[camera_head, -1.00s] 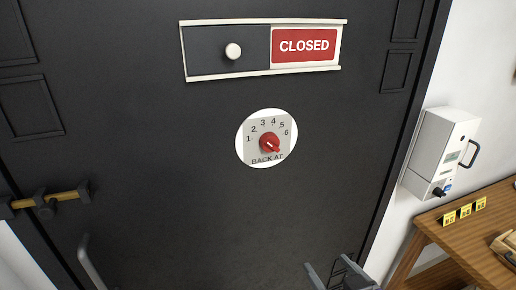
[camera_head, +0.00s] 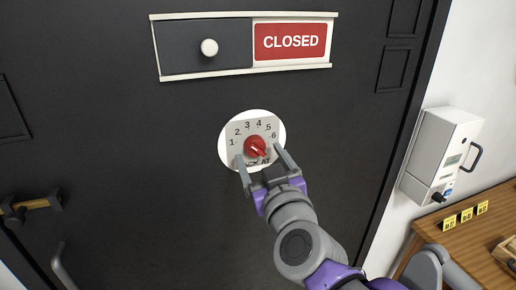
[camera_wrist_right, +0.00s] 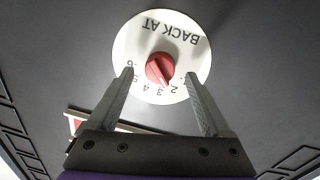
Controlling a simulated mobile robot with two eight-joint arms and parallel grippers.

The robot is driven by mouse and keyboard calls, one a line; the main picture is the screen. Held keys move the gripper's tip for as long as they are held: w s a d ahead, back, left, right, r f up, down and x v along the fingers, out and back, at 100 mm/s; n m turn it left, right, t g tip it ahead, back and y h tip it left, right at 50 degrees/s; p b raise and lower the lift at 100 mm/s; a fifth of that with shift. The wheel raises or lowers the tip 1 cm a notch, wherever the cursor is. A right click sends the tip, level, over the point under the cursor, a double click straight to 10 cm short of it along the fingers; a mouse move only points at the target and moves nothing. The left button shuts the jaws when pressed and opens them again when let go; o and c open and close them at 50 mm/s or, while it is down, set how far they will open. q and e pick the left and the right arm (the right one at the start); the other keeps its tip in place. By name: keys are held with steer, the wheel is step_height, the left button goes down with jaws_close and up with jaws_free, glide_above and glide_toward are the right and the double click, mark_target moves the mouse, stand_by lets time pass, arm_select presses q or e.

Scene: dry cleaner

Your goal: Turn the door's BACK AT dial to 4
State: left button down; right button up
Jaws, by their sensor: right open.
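The BACK AT dial (camera_head: 232,152) is a white disc on the dark door, numbered 1 to 6, with a red knob (camera_head: 255,146) at its middle. In the right wrist view the dial (camera_wrist_right: 187,30) is upside down, and the tip of the red knob (camera_wrist_right: 159,68) points down toward the 2 and 3. I cannot tell the exact setting. My right gripper (camera_head: 260,154) is open, with one finger to each side of the knob and a gap on both sides. Its fingers partly cover the lower dial. I cannot tell their depth from the door. My left gripper is out of view.
Above the dial is a sliding sign (camera_head: 203,69) with a white knob (camera_head: 209,47) and a red CLOSED panel (camera_head: 290,42). A brass-coloured bar (camera_head: 36,204) is at left. A white wall box (camera_head: 444,150) and a wooden table (camera_head: 467,236) with yellow number tags stand right.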

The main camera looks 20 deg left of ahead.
steer(key=shift+x, duration=1.1)
jaws_close()
